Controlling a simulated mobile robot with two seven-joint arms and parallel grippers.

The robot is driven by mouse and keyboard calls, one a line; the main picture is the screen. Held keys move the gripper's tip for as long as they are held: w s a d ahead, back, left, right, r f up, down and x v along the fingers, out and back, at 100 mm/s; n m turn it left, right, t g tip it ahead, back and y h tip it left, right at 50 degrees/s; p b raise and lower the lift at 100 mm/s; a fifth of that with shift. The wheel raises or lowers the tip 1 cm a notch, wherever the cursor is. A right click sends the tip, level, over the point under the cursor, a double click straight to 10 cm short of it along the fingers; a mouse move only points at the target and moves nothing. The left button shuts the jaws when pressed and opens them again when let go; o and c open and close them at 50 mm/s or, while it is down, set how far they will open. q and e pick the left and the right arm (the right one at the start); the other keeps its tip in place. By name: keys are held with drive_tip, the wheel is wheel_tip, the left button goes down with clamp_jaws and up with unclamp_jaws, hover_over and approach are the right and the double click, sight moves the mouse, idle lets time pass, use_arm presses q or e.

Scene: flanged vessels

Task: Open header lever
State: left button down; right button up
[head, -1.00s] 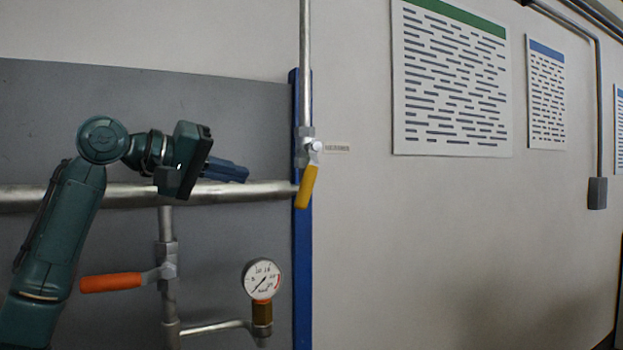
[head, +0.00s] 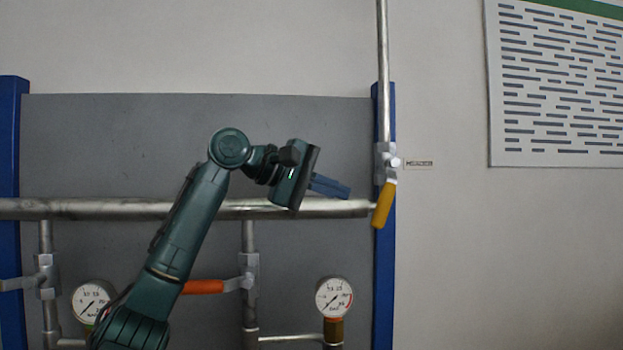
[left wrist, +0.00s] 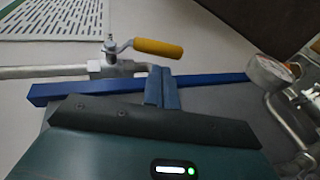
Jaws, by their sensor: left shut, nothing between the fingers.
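A yellow-handled lever (head: 384,205) hangs down, tilted slightly left, from a valve (head: 386,163) on the vertical pipe. A small label (head: 418,163), too small to read surely, is right of the valve. My left gripper (head: 348,192) has its blue fingers shut and empty. In the head view the fingertips are left of the yellow handle, with a gap between. In the left wrist view, the shut fingertips (left wrist: 161,72) point toward the yellow lever (left wrist: 158,48) and appear just short of it; contact is not visible. My right gripper is not in view.
A horizontal pipe (head: 100,208) runs behind my left arm. An orange lever (head: 203,287), a grey lever (head: 17,284) and two gauges, left (head: 92,302) and right (head: 334,297), are lower down. Blue posts (head: 384,275) edge the grey panel. Right of the lever is bare wall.

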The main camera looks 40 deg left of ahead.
sight(377, 211)
use_arm(q)
drive_tip(key=x, duration=0.6)
drive_tip(key=shift+p, duration=0.4)
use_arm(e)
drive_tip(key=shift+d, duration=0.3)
use_arm(q)
drive_tip(key=shift+f, duration=0.1)
